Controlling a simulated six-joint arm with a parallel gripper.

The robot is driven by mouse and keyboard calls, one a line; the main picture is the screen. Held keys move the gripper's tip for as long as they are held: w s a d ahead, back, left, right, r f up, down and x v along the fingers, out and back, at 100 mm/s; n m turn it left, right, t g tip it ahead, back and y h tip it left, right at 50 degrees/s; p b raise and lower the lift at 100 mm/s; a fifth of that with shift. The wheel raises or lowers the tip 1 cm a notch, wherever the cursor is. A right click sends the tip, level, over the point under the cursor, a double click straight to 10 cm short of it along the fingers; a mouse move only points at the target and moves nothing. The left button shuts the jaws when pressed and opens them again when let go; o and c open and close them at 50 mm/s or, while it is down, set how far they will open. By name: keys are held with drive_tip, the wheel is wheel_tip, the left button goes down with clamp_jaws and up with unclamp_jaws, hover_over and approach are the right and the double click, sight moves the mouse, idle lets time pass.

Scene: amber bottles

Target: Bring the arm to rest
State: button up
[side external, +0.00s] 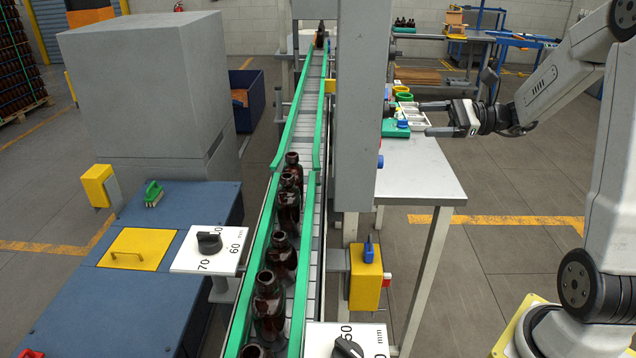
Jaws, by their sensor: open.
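My gripper (432,119) is at the right of the side external view, above the grey side table (425,168). Its two fingers point left and stand apart, with nothing seen between them. The arm reaches in from the right edge. Amber bottles (288,210) stand upright in a row on the conveyor (309,135), between green guide rails. One more amber bottle (319,36) is at the conveyor's far end. My gripper is well to the right of the bottles, with a grey column between.
The tall grey column (361,110) stands between conveyor and gripper. A yellow box (366,278) hangs below. Floor at the right is open.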

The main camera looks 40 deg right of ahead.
drive_tip(key=s+a+f+n+g+h, duration=0.4)
drive_tip(key=a+f+n+h, duration=0.2)
drive_tip(key=a+f+n, duration=0.2)
drive_tip(key=s+a+f+n+g+h, duration=0.3)
drive_tip(key=a+f+n+g+h, duration=0.2)
drive_tip(key=f+n, duration=0.5)
drive_tip(key=a+n+h, duration=0.1)
drive_tip(key=a+n, duration=0.1)
drive_tip(key=n, duration=0.1)
drive_tip(key=shift+s+a+n+h, duration=0.3)
drive_tip(key=shift+s+a+h, duration=0.1)
